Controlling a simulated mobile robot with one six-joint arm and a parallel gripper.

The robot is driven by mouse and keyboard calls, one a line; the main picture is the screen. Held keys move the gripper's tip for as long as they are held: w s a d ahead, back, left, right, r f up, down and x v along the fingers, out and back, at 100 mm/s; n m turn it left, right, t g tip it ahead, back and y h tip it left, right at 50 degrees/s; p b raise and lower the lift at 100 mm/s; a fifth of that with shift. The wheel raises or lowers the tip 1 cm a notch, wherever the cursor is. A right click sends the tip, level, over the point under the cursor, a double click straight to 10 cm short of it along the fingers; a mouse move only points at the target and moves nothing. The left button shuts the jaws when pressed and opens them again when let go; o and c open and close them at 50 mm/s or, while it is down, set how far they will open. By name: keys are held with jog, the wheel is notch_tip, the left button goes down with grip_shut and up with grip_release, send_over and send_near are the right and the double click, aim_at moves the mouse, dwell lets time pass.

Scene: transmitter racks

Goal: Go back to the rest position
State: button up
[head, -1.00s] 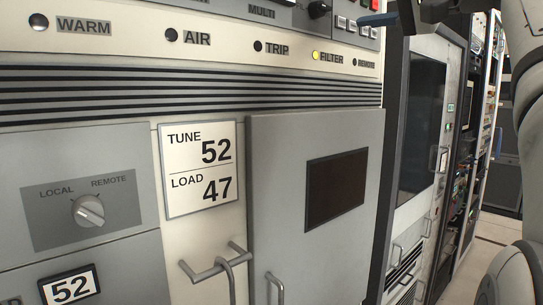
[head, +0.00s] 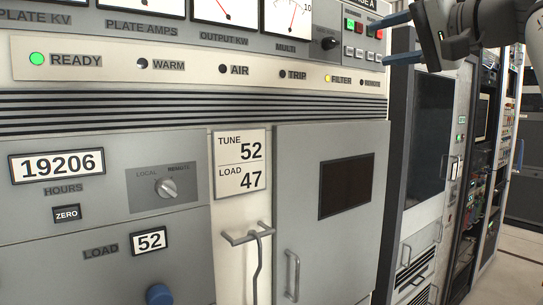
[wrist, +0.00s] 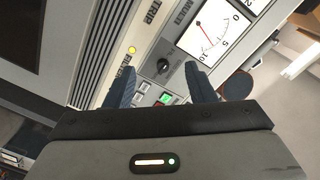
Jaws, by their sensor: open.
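My gripper (head: 396,39) is at the upper right of the head view, in front of the rack's button panel. Its two blue fingers are apart and nothing is between them. In the wrist view the fingers (wrist: 160,88) point toward the panel, with a lit green button (wrist: 166,98) and a black knob (wrist: 163,65) seen between them. The fingertips look apart from the panel, but the exact gap is hard to tell.
The grey transmitter rack (head: 100,230) fills the left and middle, with a door handle (head: 292,275), a hook bar (head: 247,234) and a blue knob (head: 159,294) standing out. More racks (head: 425,150) stand at right. Open floor (head: 515,265) shows at lower right.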

jog(key=a+f+m+g+h+p, duration=0.1)
jog(key=a+f+g+h, duration=0.15)
jog(key=f, duration=1.15)
jog(key=a+f+g+h+p, duration=0.2)
jog(key=f+g+h, duration=0.15)
jog(key=f, duration=1.05)
jog(key=s+f+n+g+h, duration=0.1)
jog(key=s+f+g, duration=0.1)
jog(key=s+f, duration=0.3)
jog(key=s+f+n+g+h+p, duration=0.1)
jog(key=s+f, duration=0.5)
jog(key=f, duration=0.6)
jog(key=s+f+n+g+h, duration=0.2)
jog(key=s+f, duration=0.4)
jog(key=f, duration=0.2)
jog(key=shift+a+f+n+g+p, duration=0.25)
jog(key=shift+f+n+g+p, duration=0.05)
jog(key=shift+f+g+p, duration=0.1)
jog(key=shift+c, duration=1.4)
jog(key=shift+a, duration=0.1)
